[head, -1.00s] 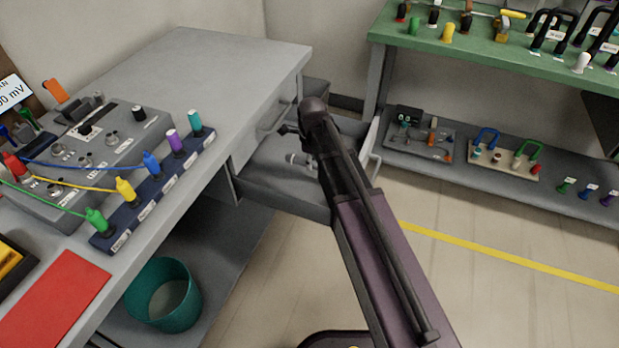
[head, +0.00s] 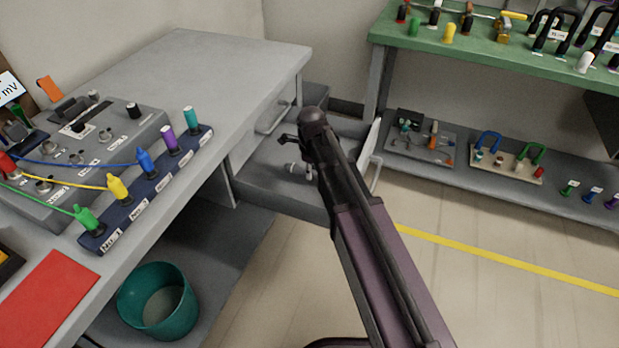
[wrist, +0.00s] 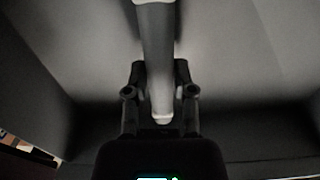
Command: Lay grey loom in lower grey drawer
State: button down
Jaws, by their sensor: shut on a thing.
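The lower grey drawer (head: 270,188) is pulled out from the grey bench and lies open below the bench top. My arm reaches over it, and my gripper (wrist: 160,85) points down inside it. In the wrist view the gripper is shut on the grey loom (wrist: 157,45), a smooth grey rod shape with a pale end, held between the two fingers. A small pale part of the loom (head: 292,167) shows left of my arm in the head view. My arm hides most of the gripper there. I cannot tell whether the loom touches the drawer floor.
The grey bench (head: 200,60) beside the drawer holds a panel with coloured cables and a blue strip (head: 150,185) of coloured plugs. A teal bin (head: 160,300) stands below. A green-topped shelf (head: 470,55) with parts stands at right. Open floor lies in front of the drawer.

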jog(key=shift+f+b, duration=0.55)
jog(key=shift+f, duration=0.35)
jog(key=shift+f, duration=0.15)
jog(key=shift+c, duration=2.2)
grip_release()
jog(key=shift+r, duration=0.2)
notch_tip(320, 180, up, 12)
jog(key=p, duration=1.2)
